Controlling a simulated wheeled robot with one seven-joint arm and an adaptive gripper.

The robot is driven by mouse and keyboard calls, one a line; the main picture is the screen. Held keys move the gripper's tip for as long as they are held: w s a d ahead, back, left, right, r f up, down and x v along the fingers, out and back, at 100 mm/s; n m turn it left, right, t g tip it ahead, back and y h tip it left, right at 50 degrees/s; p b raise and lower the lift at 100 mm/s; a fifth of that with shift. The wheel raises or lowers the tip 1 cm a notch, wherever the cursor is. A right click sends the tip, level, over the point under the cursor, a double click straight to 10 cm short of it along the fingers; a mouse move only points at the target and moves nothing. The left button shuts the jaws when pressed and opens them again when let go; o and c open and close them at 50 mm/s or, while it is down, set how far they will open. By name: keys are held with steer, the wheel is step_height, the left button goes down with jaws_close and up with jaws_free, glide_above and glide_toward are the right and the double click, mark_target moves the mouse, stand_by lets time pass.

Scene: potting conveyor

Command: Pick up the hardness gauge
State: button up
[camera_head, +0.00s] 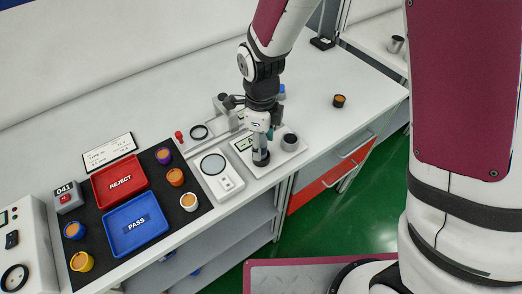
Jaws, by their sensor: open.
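My gripper (262,146) points down over a white instrument base (293,155) near the front edge of the bench. Its jaws are open. Right at the fingertips, a small dark, rounded upright thing (261,158) stands on the front left of the base; it may be the hardness gauge. The fingers hide its upper part, and I cannot tell whether they touch it.
A small display (244,143) and a dark cup (290,140) are close to the gripper. A white scale (222,183), red REJECT tray (119,181) and blue PASS tray (137,222) lie to the left.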

jaws_close()
stand_by(0.4)
steer(key=shift+r, duration=0.3)
step_height(320, 180, up, 3)
steer(key=shift+r, duration=0.1)
steer(key=s+a, duration=0.3)
steer(key=s, duration=0.4)
steer(key=s+a+r, duration=0.1)
steer(key=s+a, duration=0.3)
steer(key=s, duration=0.3)
steer(key=shift+s, duration=0.2)
